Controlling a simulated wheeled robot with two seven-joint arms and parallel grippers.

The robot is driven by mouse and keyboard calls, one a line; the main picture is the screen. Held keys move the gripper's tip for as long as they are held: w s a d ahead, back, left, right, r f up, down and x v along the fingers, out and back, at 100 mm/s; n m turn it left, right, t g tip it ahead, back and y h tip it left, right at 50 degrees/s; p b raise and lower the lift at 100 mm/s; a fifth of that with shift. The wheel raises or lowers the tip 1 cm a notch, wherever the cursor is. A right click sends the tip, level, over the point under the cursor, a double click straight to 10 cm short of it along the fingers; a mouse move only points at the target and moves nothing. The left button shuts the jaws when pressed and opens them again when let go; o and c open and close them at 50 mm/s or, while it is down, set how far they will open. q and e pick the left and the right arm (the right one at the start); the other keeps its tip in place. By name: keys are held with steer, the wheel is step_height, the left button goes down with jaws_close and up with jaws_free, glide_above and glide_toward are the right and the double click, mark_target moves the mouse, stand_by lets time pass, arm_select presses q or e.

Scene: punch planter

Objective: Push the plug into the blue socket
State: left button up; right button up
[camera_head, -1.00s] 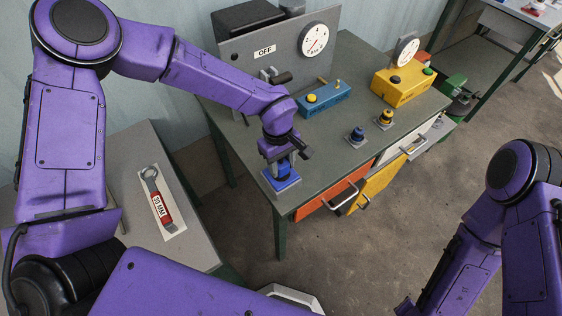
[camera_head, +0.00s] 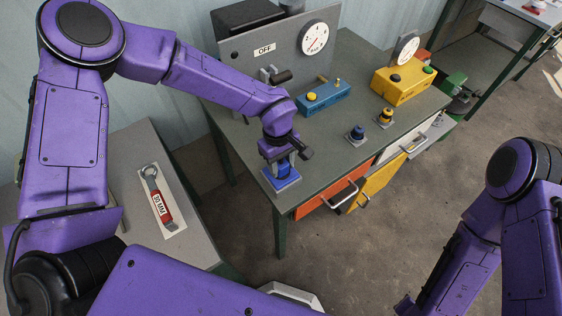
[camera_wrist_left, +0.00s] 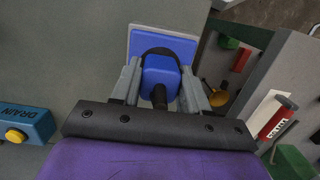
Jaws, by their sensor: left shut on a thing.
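My left gripper (camera_head: 283,162) points down over the near corner of the green-grey table, shut on the blue plug (camera_wrist_left: 160,76). In the left wrist view the plug sits between the two grey fingers, with a dark cord or stem on its near side. The blue socket (camera_wrist_left: 165,42) shows as a blue square with a pale edge just beyond the plug, and in the head view it lies under the gripper (camera_head: 286,184). The plug overlaps the socket in both views. The fingers and plug hide the contact, so I cannot tell how deep it sits. My right gripper is out of view.
A blue box with a yellow button (camera_head: 323,98), a yellow box (camera_head: 402,84) and two small knobbed posts (camera_head: 357,136) stand on the table. A grey panel with a gauge (camera_head: 314,38) rises behind. A red-handled wrench (camera_head: 157,200) lies on the left table.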

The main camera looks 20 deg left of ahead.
arm_select(q)
steer(key=shift+f, duration=0.15)
steer(key=o, duration=1.1)
steer(key=shift+c, duration=0.2)
steer(key=r, duration=0.3)
steer(key=r+b, duration=0.1)
steer(key=r, duration=0.3)
steer(key=a+r, duration=0.1)
steer(key=r, duration=0.2)
steer(key=shift+w+r+b, duration=0.25)
steer(key=shift+w+b, duration=0.05)
steer(key=shift+w, duration=0.1)
